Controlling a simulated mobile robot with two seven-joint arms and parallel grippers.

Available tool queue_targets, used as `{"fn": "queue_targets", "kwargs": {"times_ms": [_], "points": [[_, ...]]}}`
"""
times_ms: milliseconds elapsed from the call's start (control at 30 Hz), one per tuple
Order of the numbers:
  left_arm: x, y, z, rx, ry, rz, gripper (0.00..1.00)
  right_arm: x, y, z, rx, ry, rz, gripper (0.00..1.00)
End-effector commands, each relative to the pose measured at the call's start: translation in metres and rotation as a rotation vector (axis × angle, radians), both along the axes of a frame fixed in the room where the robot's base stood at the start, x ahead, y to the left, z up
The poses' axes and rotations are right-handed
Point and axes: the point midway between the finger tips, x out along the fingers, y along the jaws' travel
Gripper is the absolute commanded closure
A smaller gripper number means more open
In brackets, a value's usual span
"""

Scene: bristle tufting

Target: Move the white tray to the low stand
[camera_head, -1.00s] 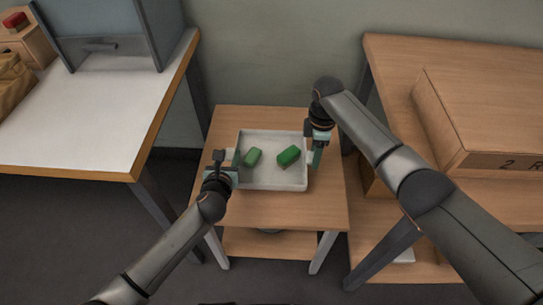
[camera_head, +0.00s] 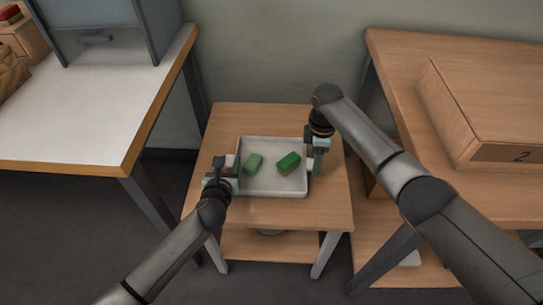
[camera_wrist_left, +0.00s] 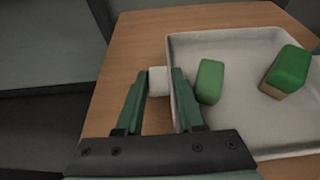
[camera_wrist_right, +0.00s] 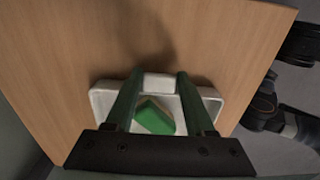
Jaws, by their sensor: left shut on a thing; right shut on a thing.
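The white tray (camera_head: 262,190) is at the low stand (camera_head: 290,217), a small wooden table, over the middle of its top. I cannot tell whether it touches the top or hangs just above. Two green blocks lie in it, one at left (camera_head: 253,164) and one at right (camera_head: 289,162). My left gripper (camera_head: 231,165) is shut on the tray's left handle (camera_wrist_left: 158,80). My right gripper (camera_head: 314,162) is shut on the right handle (camera_wrist_right: 158,82). The tray looks level.
A white-topped table (camera_head: 80,110) with a grey cabinet (camera_head: 110,30) stands at left. A higher wooden table (camera_head: 400,60) with a large box (camera_head: 480,115) stands at right. Bare wood shows around the tray on the stand. The wall is behind.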

Motion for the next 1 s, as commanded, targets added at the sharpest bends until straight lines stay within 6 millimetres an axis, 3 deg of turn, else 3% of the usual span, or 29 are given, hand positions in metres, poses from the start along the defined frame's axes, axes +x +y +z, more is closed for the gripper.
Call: {"fn": "queue_targets", "kwargs": {"times_ms": [67,100,333,667,1000], "points": [[0.0,0.0,-0.007,0.0,-0.002,0.0,1.0,0.0,-0.001,-0.008,-0.001,-0.001,-0.001,1.0],[0.0,0.0,-0.004,0.0,0.0,0.001,0.58,0.0,-0.001,-0.004,-0.001,-0.001,-0.001,0.41],[0.0,0.0,-0.003,0.0,0.0,0.001,0.33,0.0,0.0,-0.004,-0.001,0.0,0.0,0.16],[-0.003,0.0,-0.003,0.001,0.0,0.0,0.33,0.0,0.0,-0.003,0.0,0.0,0.0,0.16],[-0.045,0.003,0.014,0.001,0.0,-0.002,0.33,0.0,0.0,-0.003,0.0,0.0,0.0,0.16]]}}
